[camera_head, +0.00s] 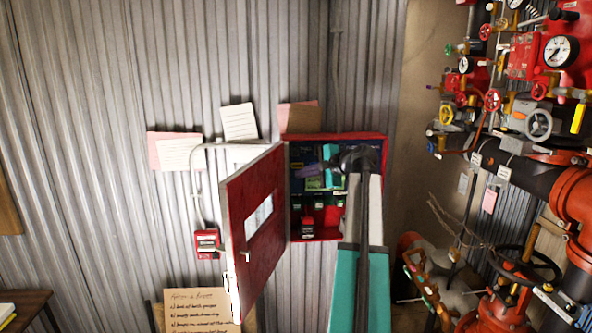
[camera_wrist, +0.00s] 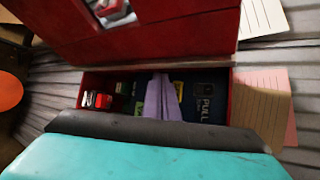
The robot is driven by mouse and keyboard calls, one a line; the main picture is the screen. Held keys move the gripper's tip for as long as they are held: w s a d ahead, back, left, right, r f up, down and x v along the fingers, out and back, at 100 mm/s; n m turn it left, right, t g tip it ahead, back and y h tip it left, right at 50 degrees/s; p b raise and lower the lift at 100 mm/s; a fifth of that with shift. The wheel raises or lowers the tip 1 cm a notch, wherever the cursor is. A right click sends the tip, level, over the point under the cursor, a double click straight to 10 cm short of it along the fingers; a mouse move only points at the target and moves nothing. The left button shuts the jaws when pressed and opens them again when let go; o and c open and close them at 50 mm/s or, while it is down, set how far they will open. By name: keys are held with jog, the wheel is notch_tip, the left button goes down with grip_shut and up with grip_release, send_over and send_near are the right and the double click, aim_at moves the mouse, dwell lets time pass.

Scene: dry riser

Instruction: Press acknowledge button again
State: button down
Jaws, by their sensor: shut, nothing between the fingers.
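An open red cabinet (camera_head: 379,139) hangs on the corrugated wall, and its door (camera_head: 238,215) swings out to the left. My gripper (camera_head: 308,171) is in front of the cabinet interior, with its pale purple fingers closed together and empty. The fingers (camera_wrist: 160,84) also show in the wrist view, over the interior beside a dark blue panel marked PULL (camera_wrist: 206,98). A small red device (camera_head: 307,226) sits low in the cabinet, and it shows at left in the wrist view (camera_wrist: 97,99). I cannot make out which part is the acknowledge button. I cannot tell whether the fingertips touch anything.
A red wall box (camera_head: 207,243) with conduit is left of the door. Paper notes (camera_head: 239,121) surround the cabinet. A handwritten board (camera_head: 203,309) stands below. Red pipes, valves and gauges (camera_head: 560,51) crowd the right side. The wall at left is mostly clear.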

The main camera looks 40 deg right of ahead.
aim_at(294, 168)
jog(key=shift+w+d, duration=1.5)
jog(key=shift+w, duration=0.3)
jog(key=shift+w+d, duration=0.6)
jog(key=shift+w, duration=0.05)
dwell(2.4)
dwell(0.3)
jog(key=shift+s+a+p, duration=0.35)
jog(key=shift+s+a, duration=0.25)
jog(key=shift+s, duration=0.1)
jog(key=s+a+p, duration=0.1)
jog(key=s+a, duration=0.2)
jog(key=shift+s+a, duration=0.1)
jog(key=shift+s, duration=0.3)
dwell(0.5)
dwell(0.8)
